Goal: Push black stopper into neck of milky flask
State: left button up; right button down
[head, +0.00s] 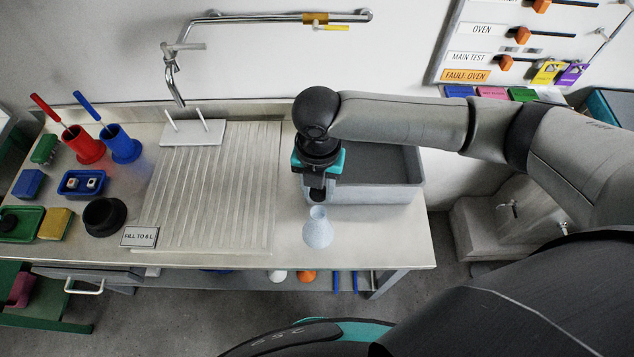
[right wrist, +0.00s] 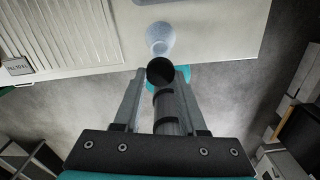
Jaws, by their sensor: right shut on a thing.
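The milky flask (head: 318,234) stands upright near the front edge of the bench, with its narrow neck facing up. It also shows in the right wrist view (right wrist: 159,40), beyond the fingertips. My right gripper (head: 318,182) points down just above and behind the flask neck. It is shut on the black stopper (head: 318,194). In the right wrist view, the stopper's round dark end (right wrist: 160,71) sticks out between the fingers. The stopper appears apart from the neck, with a small gap below it. My left gripper is out of view.
A grey basin (head: 375,193) stands close behind the flask. A ribbed drainboard (head: 210,190) lies to the left, with a "FILL TO 6 L" sign (head: 139,237) and a black bowl (head: 105,216) beyond. The bench around the flask is clear; its front edge is close.

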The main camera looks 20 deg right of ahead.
jog(key=shift+f+b, duration=1.95)
jog(key=shift+b, duration=0.3)
jog(key=shift+f, duration=0.3)
jog(key=shift+f+b, duration=0.7)
jog(key=shift+f, duration=0.35)
jog(key=shift+f+p, duration=0.15)
jog(key=shift+p, duration=0.55)
jog(key=shift+f, duration=0.75)
grip_release()
jog(key=shift+r+p, duration=0.15)
jog(key=shift+p, duration=0.15)
jog(key=shift+r+p, duration=3.4)
jog(key=shift+p, duration=0.45)
